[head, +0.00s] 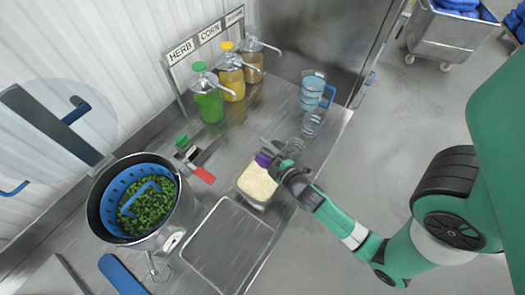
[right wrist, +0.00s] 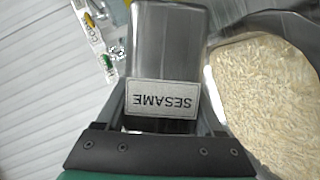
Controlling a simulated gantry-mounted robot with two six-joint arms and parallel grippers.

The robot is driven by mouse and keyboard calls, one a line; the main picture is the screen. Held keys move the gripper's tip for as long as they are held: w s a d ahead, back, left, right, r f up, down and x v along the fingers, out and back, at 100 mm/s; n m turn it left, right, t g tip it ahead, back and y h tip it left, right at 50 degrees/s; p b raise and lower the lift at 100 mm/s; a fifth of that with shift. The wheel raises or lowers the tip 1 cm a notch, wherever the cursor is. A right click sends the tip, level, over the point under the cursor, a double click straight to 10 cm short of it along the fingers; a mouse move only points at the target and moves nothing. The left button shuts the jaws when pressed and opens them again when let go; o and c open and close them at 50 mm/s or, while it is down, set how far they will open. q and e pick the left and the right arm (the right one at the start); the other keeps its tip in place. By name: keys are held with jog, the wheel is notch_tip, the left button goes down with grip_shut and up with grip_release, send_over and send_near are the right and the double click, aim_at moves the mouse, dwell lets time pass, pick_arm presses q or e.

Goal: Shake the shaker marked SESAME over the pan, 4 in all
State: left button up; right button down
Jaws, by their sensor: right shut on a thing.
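The pan holds pale rice (head: 257,182), which also fills the right of the right wrist view (right wrist: 268,100). No falling grains are visible. My left gripper is not in view.
A green-capped shaker (head: 182,142) and a red piece (head: 204,175) lie left of the pan. A pot with a blue basket of greens (head: 107,200) stands further left. Green (head: 208,102) and yellow (head: 232,80) pump bottles, a blue-handled jug (head: 312,92) and glasses stand behind. An empty tray (head: 228,245) is in front.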

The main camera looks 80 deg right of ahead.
jog(key=shift+w, duration=0.1)
jog(key=shift+n+b, duration=0.3)
jog(key=shift+b, duration=0.45)
jog(key=n+b, duration=0.1)
jog(key=r+n+h+b, duration=0.1)
jog(key=n+b, duration=0.1)
jog(key=r+n+t+h+b, duration=0.1)
jog(key=b, duration=0.1)
jog(key=shift+d+r+n, duration=0.15)
jog(key=shift+d+n, duration=0.15)
jog(key=n, duration=0.1)
jog(key=r+n+t+b, duration=0.1)
jog(key=r+n+h+b, duration=0.1)
jog(key=n, duration=0.1)
jog(key=shift+a+r+t, duration=0.25)
jog(key=shift+a+t, duration=0.05)
jog(key=shift+a+r+n+t, duration=0.1)
jog(key=shift+r+n+t, duration=0.1)
jog(key=shift+r+n, duration=0.35)
jog(key=shift+a+r+n+t, duration=0.1)
jog(key=shift+r+n+t, duration=0.1)
jog(key=shift+n, duration=0.55)
